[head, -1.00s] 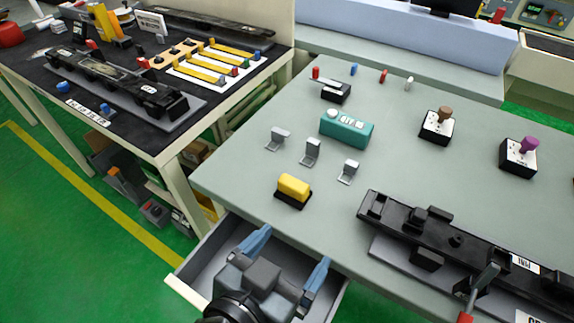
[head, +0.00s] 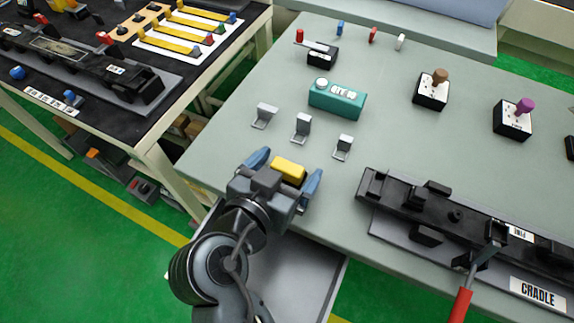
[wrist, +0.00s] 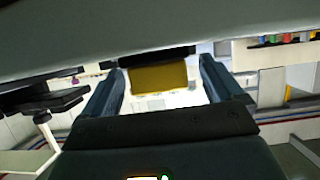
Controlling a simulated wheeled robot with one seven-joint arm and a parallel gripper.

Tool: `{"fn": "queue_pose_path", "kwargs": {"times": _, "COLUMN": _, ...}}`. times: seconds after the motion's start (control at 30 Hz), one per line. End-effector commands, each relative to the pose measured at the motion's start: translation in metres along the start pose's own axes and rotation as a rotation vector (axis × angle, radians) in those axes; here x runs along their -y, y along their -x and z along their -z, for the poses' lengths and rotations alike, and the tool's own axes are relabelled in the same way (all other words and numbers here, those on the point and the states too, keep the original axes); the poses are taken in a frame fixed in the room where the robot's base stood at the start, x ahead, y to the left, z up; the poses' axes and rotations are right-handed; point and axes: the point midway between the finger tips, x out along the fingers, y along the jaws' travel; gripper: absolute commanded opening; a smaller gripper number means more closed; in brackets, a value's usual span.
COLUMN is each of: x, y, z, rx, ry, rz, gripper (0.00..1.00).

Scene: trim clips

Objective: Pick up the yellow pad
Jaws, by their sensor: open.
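The yellow pad (head: 289,168) is near the front left edge of the grey table (head: 400,140). The wrist view also shows the yellow pad (wrist: 158,79), with its black base above it in the picture. My gripper (head: 285,169) is open, with one blue finger on each side of the pad. In the wrist view, gaps show between the pad and both fingers, so nothing is gripped. My gripper's body hides the near side of the pad and its base in the head view.
Small metal brackets (head: 302,128) and a teal block (head: 337,99) stand just beyond the pad. A long black part on a cradle (head: 440,215) lies to the right, with a red-handled tool (head: 462,300). An open drawer (head: 300,270) sits below the table edge.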

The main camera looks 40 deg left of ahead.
Motion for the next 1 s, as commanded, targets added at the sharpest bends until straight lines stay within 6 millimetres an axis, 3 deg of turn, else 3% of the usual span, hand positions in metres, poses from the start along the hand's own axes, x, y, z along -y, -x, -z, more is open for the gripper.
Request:
{"fn": "queue_pose_path", "kwargs": {"times": 0.3, "x": -0.0001, "y": -0.0048, "z": -0.0002, "rx": 0.0, "ry": -0.001, "rz": 0.0, "gripper": 0.92}}
{"fn": "queue_pose_path", "kwargs": {"times": 0.9, "x": -0.0001, "y": -0.0044, "z": -0.0003, "rx": 0.0, "ry": -0.001, "rz": 0.0, "gripper": 0.34}}
{"fn": "queue_pose_path", "kwargs": {"times": 1.0, "x": 0.0, "y": -0.0044, "z": -0.0001, "rx": 0.0, "ry": -0.001, "rz": 0.001, "gripper": 0.33}}
